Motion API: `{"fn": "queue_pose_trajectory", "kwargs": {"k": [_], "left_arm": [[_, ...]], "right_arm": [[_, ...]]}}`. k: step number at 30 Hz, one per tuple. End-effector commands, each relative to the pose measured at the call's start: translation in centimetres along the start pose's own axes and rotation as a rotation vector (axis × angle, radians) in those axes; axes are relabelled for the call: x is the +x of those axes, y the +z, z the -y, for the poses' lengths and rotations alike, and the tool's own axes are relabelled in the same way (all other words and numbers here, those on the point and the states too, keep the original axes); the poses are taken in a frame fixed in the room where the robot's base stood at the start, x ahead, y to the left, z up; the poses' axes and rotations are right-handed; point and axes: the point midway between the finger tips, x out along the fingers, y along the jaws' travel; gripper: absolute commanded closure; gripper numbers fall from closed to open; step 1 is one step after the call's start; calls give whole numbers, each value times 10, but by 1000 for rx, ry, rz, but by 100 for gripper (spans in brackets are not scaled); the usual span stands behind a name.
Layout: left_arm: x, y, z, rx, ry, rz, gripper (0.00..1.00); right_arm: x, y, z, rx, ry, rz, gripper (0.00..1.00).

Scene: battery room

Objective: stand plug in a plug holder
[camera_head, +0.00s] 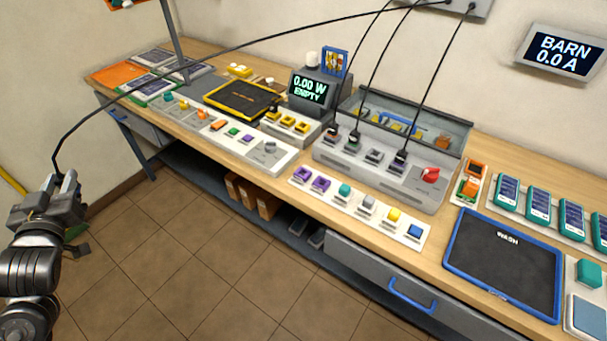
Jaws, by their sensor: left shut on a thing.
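My left gripper (63,187) is at the far left, off the bench and over the floor. It is shut at the end of a black cable (225,52) that runs up to a wall box; the plug itself is mostly hidden between the fingers. A grey unit (330,160) stands mid-bench. Black cables from the wall box run down to dark plugs, such as one plug (401,158), standing on its top. A grey socket-like piece (374,156) there has no cable. I cannot tell which part is the plug holder. My right gripper is out of view.
A white strip with coloured blocks (318,193) lies along the bench's front edge. A red knob (430,174) is on the grey unit. A blue-rimmed black mat (505,262) lies to the right. The tiled floor (200,260) before the bench is clear.

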Motion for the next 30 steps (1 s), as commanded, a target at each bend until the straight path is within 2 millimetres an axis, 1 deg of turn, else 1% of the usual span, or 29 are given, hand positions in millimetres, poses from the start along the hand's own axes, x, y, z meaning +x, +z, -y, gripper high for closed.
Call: {"fn": "queue_pose_trajectory", "kwargs": {"k": [5,8,11,12,14,15,17,18,21,24,25,27,30], "left_arm": [[-1,4,-4,-2,5,1,96],[-4,18,-20,-9,24,4,96],[-11,39,-54,-14,68,4,96],[-14,47,-72,-15,92,4,96],[-20,56,-101,-15,131,3,96],[-25,60,-121,-14,159,1,96],[-31,64,-150,-13,198,0,96],[-35,64,-169,-13,222,-1,96],[-45,59,-209,-12,273,-3,96],[-52,52,-237,-8,308,-3,96],[-54,51,-243,-8,315,-2,96],[-56,48,-252,-5,327,-2,96],[-58,46,-259,-1,336,0,96]], "right_arm": [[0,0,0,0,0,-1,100],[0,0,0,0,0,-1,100],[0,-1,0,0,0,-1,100],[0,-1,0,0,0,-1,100],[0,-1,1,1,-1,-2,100],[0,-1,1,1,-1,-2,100],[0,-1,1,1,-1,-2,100],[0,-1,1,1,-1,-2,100],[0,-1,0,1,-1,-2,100],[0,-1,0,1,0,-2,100],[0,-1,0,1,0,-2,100],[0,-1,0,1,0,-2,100],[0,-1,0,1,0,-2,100]]}}
